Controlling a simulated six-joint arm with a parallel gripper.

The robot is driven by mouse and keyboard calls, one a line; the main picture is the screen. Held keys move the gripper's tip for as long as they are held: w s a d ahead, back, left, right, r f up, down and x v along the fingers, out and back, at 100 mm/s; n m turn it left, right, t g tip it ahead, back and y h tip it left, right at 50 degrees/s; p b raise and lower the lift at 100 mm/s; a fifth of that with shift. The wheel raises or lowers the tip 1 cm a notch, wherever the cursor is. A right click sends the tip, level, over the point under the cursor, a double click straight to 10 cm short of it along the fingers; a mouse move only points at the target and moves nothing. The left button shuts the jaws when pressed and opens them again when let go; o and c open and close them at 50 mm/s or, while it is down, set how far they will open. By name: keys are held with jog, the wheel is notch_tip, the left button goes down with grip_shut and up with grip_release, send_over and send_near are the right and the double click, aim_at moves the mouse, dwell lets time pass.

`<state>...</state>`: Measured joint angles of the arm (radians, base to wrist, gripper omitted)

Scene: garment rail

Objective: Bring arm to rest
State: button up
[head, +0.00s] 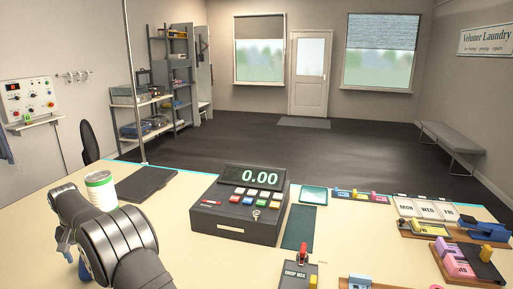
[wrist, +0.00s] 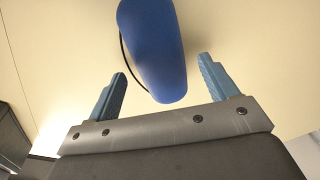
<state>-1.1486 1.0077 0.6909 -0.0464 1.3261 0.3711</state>
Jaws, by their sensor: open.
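My gripper (wrist: 162,65) shows in the wrist view with its two blue-grey fingers spread wide apart. A smooth, rounded blue object (wrist: 152,45) shows beyond and between the fingertips, with a thin dark cord or wire along its left side. Neither finger visibly touches it. In the head view my dark arm reaches in from the bottom left over the pale counter (head: 205,262). My gripper is mostly hidden there behind the arm. A bit of blue (head: 84,268) shows below the arm; I cannot tell whether it is the same object.
A white and green can (head: 101,190) stands close behind my arm, beside a dark flat pad (head: 147,184) and a thin upright pole (head: 134,85). A cash register (head: 239,205) reading 0.00 stands mid-counter. A red-levered box (head: 299,272) and several small coloured items crowd the right.

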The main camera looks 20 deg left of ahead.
notch_tip(320, 180, up, 9)
notch_tip(320, 180, down, 12)
jog(key=shift+w+r, duration=0.1)
notch_tip(320, 180, up, 5)
jog(key=shift+w+d+f, duration=0.1)
jog(key=shift+w, duration=0.05)
jog(key=w+d+r, duration=0.7)
jog(key=d+r, duration=0.3)
jog(key=r, duration=0.2)
jog(key=w+d+m, duration=0.4)
jog(key=w+d, duration=0.3)
jog(key=d, duration=0.5)
jog(key=w+d+m+h, duration=0.1)
jog(key=w+d+m, duration=0.4)
jog(key=d, duration=0.8)
jog(key=w+d+m, duration=0.4)
jog(key=w+d, duration=0.6)
jog(key=d, duration=0.2)
jog(key=shift+w+d+m+h, duration=0.25)
jog(key=shift+m+h, duration=0.05)
